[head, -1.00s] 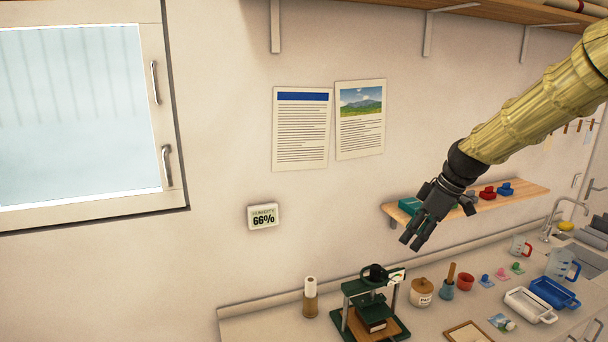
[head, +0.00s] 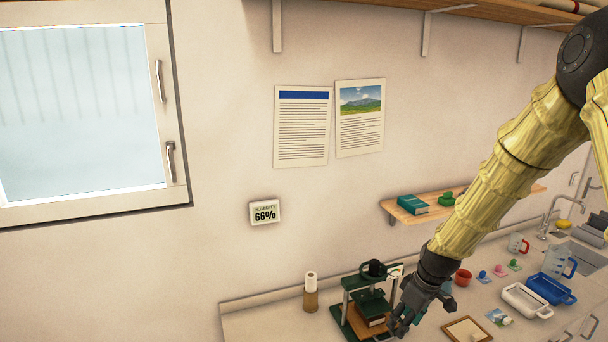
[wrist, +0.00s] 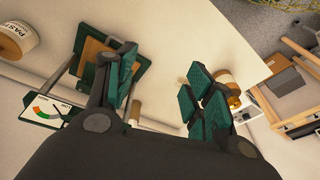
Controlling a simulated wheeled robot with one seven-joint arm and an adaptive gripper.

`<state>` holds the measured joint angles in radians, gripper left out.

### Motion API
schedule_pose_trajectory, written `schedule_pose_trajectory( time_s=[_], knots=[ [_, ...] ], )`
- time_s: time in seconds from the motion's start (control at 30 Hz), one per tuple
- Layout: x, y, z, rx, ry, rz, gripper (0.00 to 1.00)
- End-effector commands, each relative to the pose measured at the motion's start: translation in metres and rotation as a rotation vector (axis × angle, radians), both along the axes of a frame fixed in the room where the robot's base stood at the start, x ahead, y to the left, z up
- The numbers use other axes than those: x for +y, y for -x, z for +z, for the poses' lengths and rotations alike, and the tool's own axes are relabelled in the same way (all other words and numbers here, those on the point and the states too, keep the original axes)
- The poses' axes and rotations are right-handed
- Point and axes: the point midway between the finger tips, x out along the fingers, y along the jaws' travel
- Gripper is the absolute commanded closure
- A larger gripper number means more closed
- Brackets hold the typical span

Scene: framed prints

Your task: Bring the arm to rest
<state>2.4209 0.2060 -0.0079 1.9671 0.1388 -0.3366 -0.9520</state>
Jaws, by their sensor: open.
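My gripper (head: 408,318) hangs at the end of my yellow-sleeved arm, low over the counter and in front of the green press (head: 366,298) in the head view. It is open and empty, and its fingers (wrist: 160,95) show spread apart in the wrist view. The press also shows in the wrist view (wrist: 88,68), partly behind one finger. I cannot tell how far the fingertips are from the press or the counter.
A framed print (head: 466,330) lies right of my gripper. White (head: 524,302) and blue (head: 550,288) trays are farther right. A wooden shelf (head: 400,214) juts from the wall behind my arm. The counter's left end (head: 265,318) is clear.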

Motion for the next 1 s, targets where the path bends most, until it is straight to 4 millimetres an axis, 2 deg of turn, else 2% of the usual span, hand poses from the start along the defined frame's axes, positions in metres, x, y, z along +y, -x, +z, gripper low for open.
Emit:
schedule_pose_trajectory(
  time_s=[0.03,0.2,0.37,0.5,0.73,0.83,1.0],
  knots=[
    [0.002,0.017,-0.029,0.024,0.013,-0.032,0.47],
    [0.007,0.068,-0.104,0.066,0.051,-0.158,0.47],
    [0.011,0.124,-0.163,0.099,0.081,-0.268,0.47],
    [0.015,0.178,-0.206,0.123,0.101,-0.36,0.47],
    [0.022,0.272,-0.255,0.156,0.121,-0.504,0.47],
    [0.026,0.308,-0.267,0.167,0.123,-0.557,0.47],
    [0.03,0.353,-0.278,0.181,0.122,-0.629,0.47]
  ],
)
